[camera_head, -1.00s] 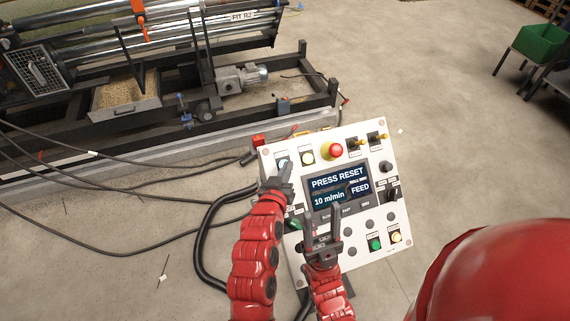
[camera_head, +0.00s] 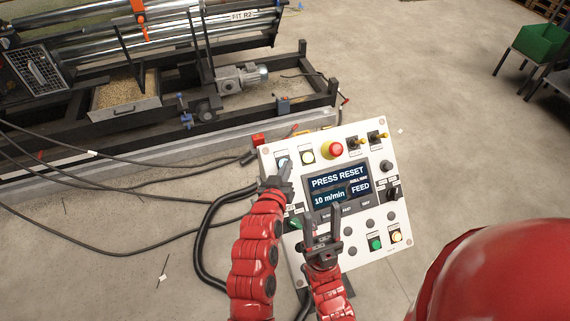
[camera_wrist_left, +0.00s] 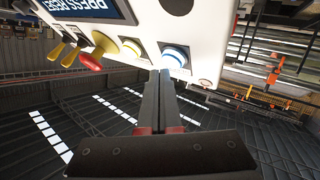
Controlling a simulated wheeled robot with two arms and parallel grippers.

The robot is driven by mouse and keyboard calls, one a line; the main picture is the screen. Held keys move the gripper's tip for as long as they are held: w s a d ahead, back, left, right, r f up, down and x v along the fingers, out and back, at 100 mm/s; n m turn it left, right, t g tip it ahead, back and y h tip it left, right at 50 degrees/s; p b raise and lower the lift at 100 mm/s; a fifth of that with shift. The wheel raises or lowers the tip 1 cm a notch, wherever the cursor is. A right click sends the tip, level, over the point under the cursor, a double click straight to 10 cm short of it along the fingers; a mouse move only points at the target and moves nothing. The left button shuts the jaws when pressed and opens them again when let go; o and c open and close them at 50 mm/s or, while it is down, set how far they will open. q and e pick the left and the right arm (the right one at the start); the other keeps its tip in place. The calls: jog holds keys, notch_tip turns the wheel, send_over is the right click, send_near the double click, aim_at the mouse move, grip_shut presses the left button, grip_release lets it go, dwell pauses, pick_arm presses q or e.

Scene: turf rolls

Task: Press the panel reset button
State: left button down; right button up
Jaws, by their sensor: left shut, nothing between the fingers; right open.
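The white control panel (camera_head: 372,152) stands tilted, and its screen (camera_head: 338,186) reads PRESS RESET, 10 m/min and FEED. A blue-ringed white button (camera_head: 282,160) is at its upper left; in the left wrist view (camera_wrist_left: 175,57) it is just beyond my fingertips. My left gripper (camera_head: 287,169) is shut and empty, its tips at the lower edge of this button; I cannot tell whether they touch it. It also shows in the left wrist view (camera_wrist_left: 165,76). My right gripper (camera_head: 322,213) is open and empty in front of the panel's lower left, hiding some controls.
A yellow button (camera_head: 307,157), a red mushroom button (camera_head: 333,150) and yellow-tipped switches (camera_head: 376,136) line the panel's top. Green (camera_head: 375,244) and lit yellow (camera_head: 396,236) buttons are low on the right. A roller machine (camera_head: 180,80) stands behind; cables cross the floor at left.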

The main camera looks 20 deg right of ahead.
pick_arm(q)
jog(key=shift+w+f, duration=0.15)
jog(key=shift+f, duration=0.05)
jog(key=shift+w+f+b, duration=0.25)
jog(key=shift+f+b, duration=0.1)
jog(key=shift+b, duration=0.2)
dwell(0.5)
jog(key=shift+r, duration=0.1)
jog(key=shift+s+r+p, duration=0.55)
jog(key=shift+r+p, duration=0.1)
jog(key=s+r+p, duration=0.1)
jog(key=r+p, duration=0.1)
jog(key=s+r+p, duration=0.1)
jog(key=s+p, duration=0.1)
jog(key=shift+s+d+r, duration=0.1)
jog(key=shift+r, duration=0.3)
dwell(0.9)
